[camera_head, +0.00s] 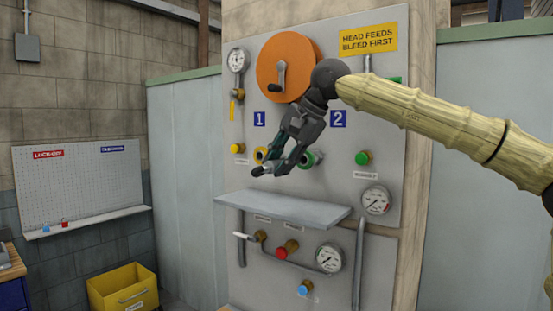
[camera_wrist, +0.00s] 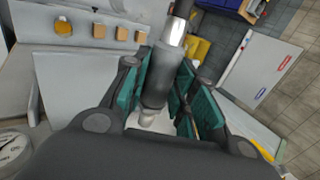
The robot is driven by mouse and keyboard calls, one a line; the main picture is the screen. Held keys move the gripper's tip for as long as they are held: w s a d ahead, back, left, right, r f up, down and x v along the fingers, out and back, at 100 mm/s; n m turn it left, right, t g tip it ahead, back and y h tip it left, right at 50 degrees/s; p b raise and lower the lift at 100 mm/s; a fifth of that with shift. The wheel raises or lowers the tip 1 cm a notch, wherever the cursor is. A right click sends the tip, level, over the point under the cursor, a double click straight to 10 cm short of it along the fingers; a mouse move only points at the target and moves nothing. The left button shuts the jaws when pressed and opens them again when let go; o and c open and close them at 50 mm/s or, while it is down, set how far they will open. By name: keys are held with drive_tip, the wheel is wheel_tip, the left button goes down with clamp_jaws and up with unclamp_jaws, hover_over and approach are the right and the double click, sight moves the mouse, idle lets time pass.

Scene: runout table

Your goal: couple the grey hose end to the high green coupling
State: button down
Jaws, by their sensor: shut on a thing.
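The grey hose end (camera_wrist: 155,78) is a dark grey cylinder between the teal pads of my gripper (camera_wrist: 160,100) in the wrist view, with a silver collar and dark hose at its upper end. My gripper is shut on it. In the head view my gripper (camera_head: 273,167) points down-left in front of the panel, below the blue 1 and 2 signs; the hose end is hard to make out there. A green coupling (camera_head: 318,157) shows just right of the fingers, partly hidden by them. I cannot tell any contact between hose end and coupling.
A grey shelf (camera_head: 285,207) juts out below my gripper. An orange hose reel disc (camera_head: 283,62) with a crank is above. A yellow coupling (camera_head: 260,154), a green knob (camera_head: 363,157) and gauges (camera_head: 376,200) are nearby. A yellow crate (camera_head: 122,287) stands at lower left.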

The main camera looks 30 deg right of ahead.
drive_tip(key=shift+w+d+p, duration=0.35)
drive_tip(key=shift+d+p, duration=0.05)
drive_tip(key=shift+d, duration=0.5)
drive_tip(key=shift+w+d+p, duration=0.35)
drive_tip(key=shift+d+p, duration=0.05)
drive_tip(key=shift+d, duration=0.45)
drive_tip(key=shift+r+p, duration=0.15)
drive_tip(key=shift+p, duration=0.6)
idle(0.6)
drive_tip(key=shift+w+d+p, duration=0.3)
drive_tip(key=shift+d+p, duration=0.15)
drive_tip(key=shift+d, duration=0.25)
drive_tip(key=shift+w+d+p, duration=0.25)
drive_tip(key=shift+d+p, duration=0.2)
drive_tip(key=shift+d, duration=0.25)
drive_tip(key=shift+w+d+p, duration=0.3)
drive_tip(key=shift+d+p, duration=0.15)
drive_tip(key=shift+d, duration=0.25)
idle(1.0)
drive_tip(key=c, duration=1.1)
unclamp_jaws()
drive_tip(key=shift+d, duration=0.15)
drive_tip(key=v, duration=1.2)
